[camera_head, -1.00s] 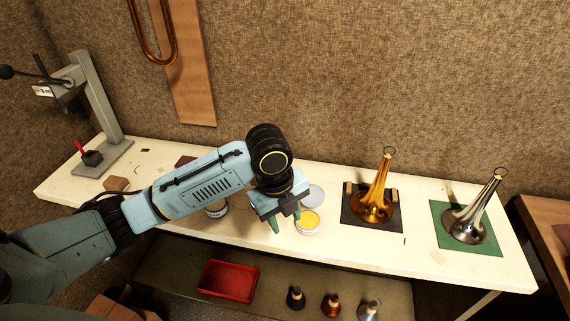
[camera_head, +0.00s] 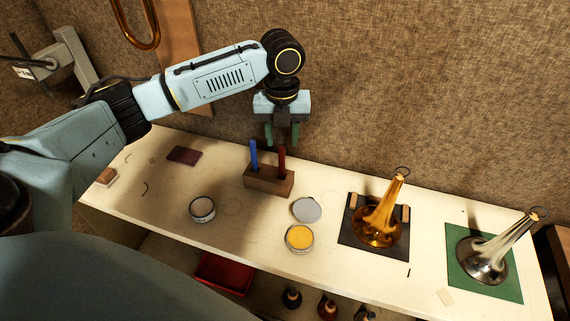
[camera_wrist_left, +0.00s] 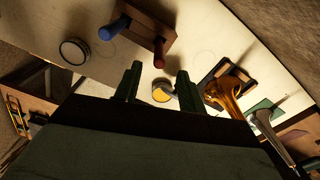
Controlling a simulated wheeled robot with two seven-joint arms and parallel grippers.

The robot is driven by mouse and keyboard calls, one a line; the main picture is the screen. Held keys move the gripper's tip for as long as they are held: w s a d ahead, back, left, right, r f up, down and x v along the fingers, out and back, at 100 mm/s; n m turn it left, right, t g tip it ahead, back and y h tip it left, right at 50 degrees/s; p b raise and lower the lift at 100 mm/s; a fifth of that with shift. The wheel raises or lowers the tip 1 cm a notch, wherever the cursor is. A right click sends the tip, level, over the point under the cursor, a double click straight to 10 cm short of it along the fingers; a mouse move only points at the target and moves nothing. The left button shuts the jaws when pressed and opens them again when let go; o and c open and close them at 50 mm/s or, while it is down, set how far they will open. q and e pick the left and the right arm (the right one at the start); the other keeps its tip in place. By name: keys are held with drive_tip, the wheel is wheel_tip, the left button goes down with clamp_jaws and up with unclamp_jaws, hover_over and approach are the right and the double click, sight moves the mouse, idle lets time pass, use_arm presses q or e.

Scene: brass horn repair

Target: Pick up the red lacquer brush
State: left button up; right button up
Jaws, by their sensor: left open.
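The red lacquer brush (camera_head: 281,158) stands upright in a wooden block (camera_head: 262,181) at the back of the bench, to the right of a blue-handled brush (camera_head: 254,154). My left gripper (camera_head: 282,141) is open and empty, pointing down by the tops of the brushes in the head view. In the left wrist view the red brush (camera_wrist_left: 159,53) shows ahead of the gripper (camera_wrist_left: 158,84), between the fingertip directions, with the blue brush (camera_wrist_left: 114,28) to its left. The fingers do not hold the brush. My right gripper is not in view.
An open tin of yellow paste (camera_head: 299,238), its lid (camera_head: 306,209) and another tin (camera_head: 202,209) sit in front of the block. A gold horn bell (camera_head: 380,222) and a silver one (camera_head: 487,258) stand at the right. A red tray (camera_head: 223,273) lies below the bench.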

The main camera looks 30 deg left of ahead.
sight(282, 163)
use_arm(q)
wheel_tip(282, 163, down, 3)
drive_tip(key=shift+s+f, duration=0.1)
drive_tip(key=shift+s, duration=0.05)
wheel_tip(282, 163, down, 3)
drive_tip(key=shift+f, duration=0.1)
wheel_tip(282, 163, down, 2)
drive_tip(key=shift+a+f, duration=0.1)
drive_tip(key=shift+f, duration=0.35)
clamp_jaws()
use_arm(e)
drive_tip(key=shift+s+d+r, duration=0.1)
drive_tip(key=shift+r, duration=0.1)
